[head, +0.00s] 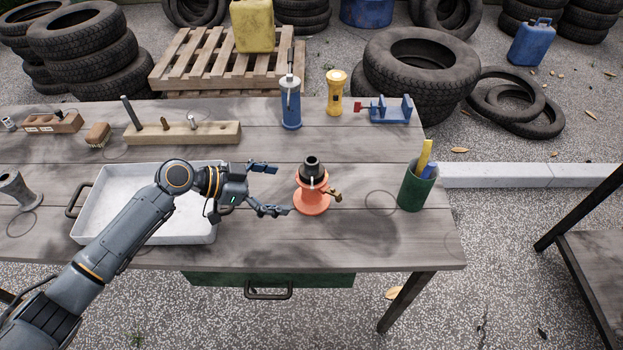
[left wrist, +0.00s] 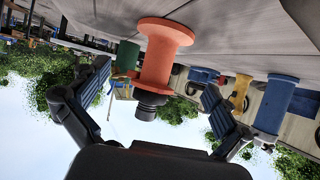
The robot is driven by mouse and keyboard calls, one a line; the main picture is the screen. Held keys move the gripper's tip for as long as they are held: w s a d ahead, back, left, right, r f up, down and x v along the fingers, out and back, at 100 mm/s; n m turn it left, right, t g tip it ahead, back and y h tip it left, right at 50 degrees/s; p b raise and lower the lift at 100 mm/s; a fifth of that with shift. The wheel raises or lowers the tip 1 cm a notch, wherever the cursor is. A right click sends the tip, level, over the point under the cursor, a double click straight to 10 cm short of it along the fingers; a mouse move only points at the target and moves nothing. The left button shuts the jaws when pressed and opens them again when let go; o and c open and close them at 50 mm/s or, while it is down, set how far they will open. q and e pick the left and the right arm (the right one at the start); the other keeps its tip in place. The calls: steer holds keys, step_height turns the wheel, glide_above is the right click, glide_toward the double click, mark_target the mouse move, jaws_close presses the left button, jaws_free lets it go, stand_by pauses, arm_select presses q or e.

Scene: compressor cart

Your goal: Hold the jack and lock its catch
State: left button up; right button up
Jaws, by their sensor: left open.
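The jack (head: 311,190) stands upright on the table, with an orange base and body, a dark top and a brass-coloured piece at its right side. I take that small brass piece to be the catch (head: 334,195). My left gripper (head: 277,189) is open just left of the jack, its fingers pointing toward it and not closed on it. In the left wrist view, which is upside down, the jack (left wrist: 162,52) shows ahead between the spread fingers (left wrist: 157,105). The catch cannot be made out there. My right gripper is not in view.
A white tray (head: 88,207) lies under my left arm. A green cup (head: 413,190) with yellow and blue items stands right of the jack. A blue pump (head: 291,105), a yellow flashlight (head: 336,92) and a blue vise (head: 391,110) stand behind. The tabletop in front of the jack is clear.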

mark_target(307, 192)
arm_select(q)
steer(key=x, duration=0.3)
steer(key=b+x, duration=0.2)
steer(key=x, duration=0.2)
steer(key=shift+f+b, duration=0.1)
steer(key=shift+b, duration=0.25)
steer(key=shift+w+d+f, duration=0.1)
steer(key=shift+w+d, duration=0.1)
steer(key=shift+c, duration=1.1)
steer(key=c, duration=1.4)
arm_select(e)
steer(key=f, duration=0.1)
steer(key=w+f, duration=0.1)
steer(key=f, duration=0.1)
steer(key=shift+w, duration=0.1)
